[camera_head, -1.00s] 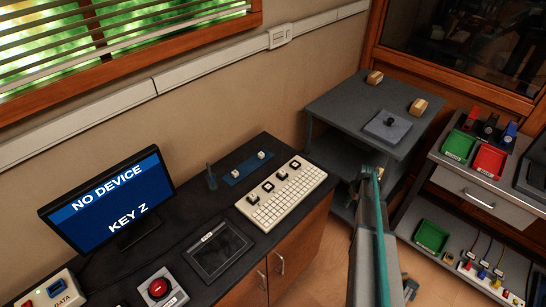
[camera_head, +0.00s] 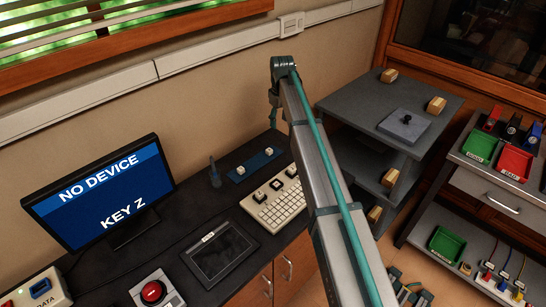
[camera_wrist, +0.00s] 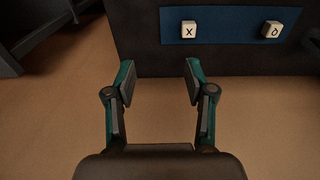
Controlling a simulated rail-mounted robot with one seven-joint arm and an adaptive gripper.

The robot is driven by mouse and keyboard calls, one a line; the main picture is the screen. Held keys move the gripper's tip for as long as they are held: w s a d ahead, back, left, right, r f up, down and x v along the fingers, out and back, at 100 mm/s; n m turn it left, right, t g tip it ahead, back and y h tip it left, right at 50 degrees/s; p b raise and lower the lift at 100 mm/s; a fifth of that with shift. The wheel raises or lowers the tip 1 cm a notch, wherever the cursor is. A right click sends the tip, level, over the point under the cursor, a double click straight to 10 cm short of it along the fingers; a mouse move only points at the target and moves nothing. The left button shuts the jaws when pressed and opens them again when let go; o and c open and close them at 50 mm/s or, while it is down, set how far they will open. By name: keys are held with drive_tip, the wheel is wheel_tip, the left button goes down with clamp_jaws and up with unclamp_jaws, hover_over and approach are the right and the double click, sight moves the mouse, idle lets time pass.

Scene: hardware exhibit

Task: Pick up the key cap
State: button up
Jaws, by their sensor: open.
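Two white key caps sit on a blue mat (camera_head: 252,168) on the dark desk. In the wrist view the left cap (camera_wrist: 188,29) is marked X, and the right cap (camera_wrist: 271,30) carries a character like "ð". They also show in the head view, as a left cap (camera_head: 241,170) and a right cap (camera_head: 269,151). My gripper (camera_wrist: 159,77) is open and empty in the wrist view, with both caps beyond its fingertips near the top edge. In the head view the wrist hangs from the arm's upper end near the wall; the fingers are not clear there.
A black tablet (camera_head: 222,253), a red button box (camera_head: 154,291) and a monitor (camera_head: 98,196) reading "NO DEVICE KEY Z" share the desk. A thin stand (camera_head: 214,173) rises beside the mat.

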drive_tip(key=s+a+f, duration=0.2)
drive_tip(key=s+a, duration=0.1)
drive_tip(key=p, duration=0.1)
hover_over(269, 150)
drive_tip(key=shift+g, duration=0.4)
wheel_tip(269, 150, down, 5)
drive_tip(key=shift+w+d+f, duration=0.1)
drive_tip(key=shift+d, duration=0.05)
drive_tip(key=shift+f+p, duration=0.95)
drive_tip(key=shift+f, duration=1.75)
drive_tip(key=c, duration=0.8)
